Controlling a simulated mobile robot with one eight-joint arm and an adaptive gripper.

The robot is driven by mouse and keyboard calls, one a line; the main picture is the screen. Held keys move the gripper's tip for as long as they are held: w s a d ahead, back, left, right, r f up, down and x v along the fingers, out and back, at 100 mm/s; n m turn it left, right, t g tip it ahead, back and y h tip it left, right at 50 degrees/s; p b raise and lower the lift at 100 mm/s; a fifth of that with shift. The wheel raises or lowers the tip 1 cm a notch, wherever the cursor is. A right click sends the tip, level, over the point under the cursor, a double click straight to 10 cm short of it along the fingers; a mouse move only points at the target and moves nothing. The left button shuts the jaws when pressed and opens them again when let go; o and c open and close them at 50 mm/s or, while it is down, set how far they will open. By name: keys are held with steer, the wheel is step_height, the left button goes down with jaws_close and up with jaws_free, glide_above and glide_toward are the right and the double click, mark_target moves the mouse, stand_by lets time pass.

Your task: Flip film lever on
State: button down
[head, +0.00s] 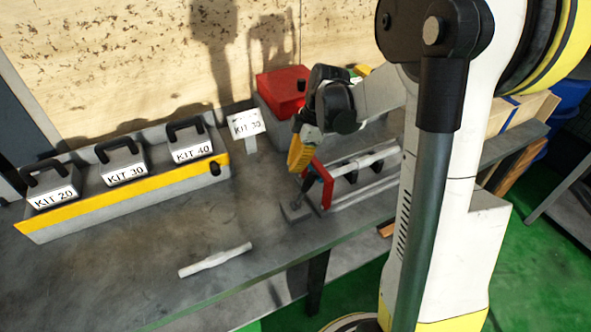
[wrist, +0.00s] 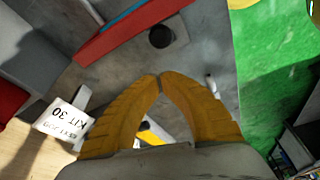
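A small lever with a dark shaft (head: 304,187) stands tilted on a grey base plate (head: 297,211) beside a red end plate (head: 323,186). In the wrist view, a round black knob (wrist: 160,36) shows over a grey plate, beside a red bar (wrist: 122,32); it appears to be the lever's end. My gripper (head: 295,168) points down just above the lever in the head view. In the wrist view, the yellow fingers of my gripper (wrist: 160,78) meet at their tips with nothing between the tips. The knob is beyond the tips; a gap shows between them. Any lever label is unreadable.
A rack with pale rods (head: 365,160) adjoins the red plate. A red-lidded box (head: 284,84) and a KIT 30 sign (head: 246,124) stand behind. A tray of kit boxes (head: 130,200) is at left. A pale shaft (head: 215,260) lies near the front edge; much tabletop is clear.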

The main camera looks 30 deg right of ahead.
steer(key=d+r+p, duration=0.1)
steer(key=d+r, duration=0.4)
steer(key=shift+s+p, duration=0.3)
